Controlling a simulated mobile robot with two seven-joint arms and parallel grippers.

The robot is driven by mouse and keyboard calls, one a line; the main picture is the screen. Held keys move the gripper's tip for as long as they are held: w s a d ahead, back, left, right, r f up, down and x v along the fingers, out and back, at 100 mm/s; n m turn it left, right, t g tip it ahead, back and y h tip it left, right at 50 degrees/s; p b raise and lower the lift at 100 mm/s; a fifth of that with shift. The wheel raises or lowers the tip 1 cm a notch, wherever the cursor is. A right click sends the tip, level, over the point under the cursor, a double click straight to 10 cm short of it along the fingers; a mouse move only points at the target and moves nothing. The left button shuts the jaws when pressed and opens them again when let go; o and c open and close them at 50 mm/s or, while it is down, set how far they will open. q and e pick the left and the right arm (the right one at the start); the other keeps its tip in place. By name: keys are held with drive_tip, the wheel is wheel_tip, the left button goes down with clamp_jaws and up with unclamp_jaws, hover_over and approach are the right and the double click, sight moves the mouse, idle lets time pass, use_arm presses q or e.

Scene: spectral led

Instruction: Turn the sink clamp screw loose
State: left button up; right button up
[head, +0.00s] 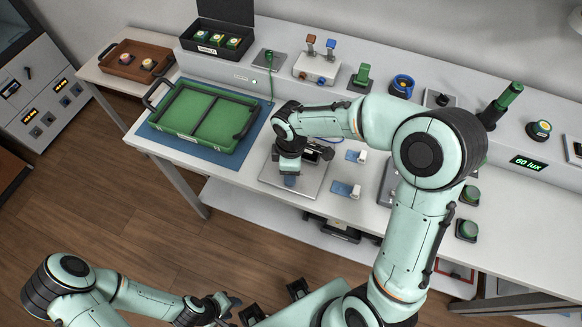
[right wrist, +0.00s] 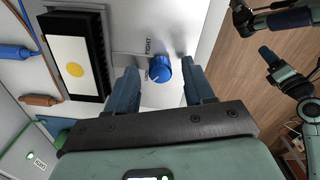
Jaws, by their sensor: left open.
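The clamp screw is a round blue knob (right wrist: 160,68) with a white mark, on a pale metal plate (right wrist: 150,25) with dark lettering beside it. Next to it is a black finned heat sink (right wrist: 101,50) bearing a white board with a yellow LED (right wrist: 75,70). My right gripper (right wrist: 162,85) is open, one blue finger to each side of the knob, with a gap on both sides. In the head view my right wrist hides the knob over the plate (head: 310,190). My left gripper (head: 228,303) is open and empty, low and away from the bench.
A green tray (head: 192,118) lies on a blue mat left of the plate. Two small blue-and-white pieces (head: 347,190) lie to its right. Blue (right wrist: 17,53) and brown (right wrist: 40,100) leads lie near the heat sink. A black box (head: 217,42) stands behind.

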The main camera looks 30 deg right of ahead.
use_arm(q)
drive_tip(key=shift+w+r+p, duration=0.65)
drive_tip(key=shift+r+p, duration=0.1)
drive_tip(key=shift+r, duration=0.25)
use_arm(e)
wheel_tip(320, 180, up, 13)
drive_tip(key=shift+r, duration=0.2)
use_arm(q)
drive_tip(key=shift+s, duration=0.1)
use_arm(e)
drive_tip(key=shift+f, duration=0.1)
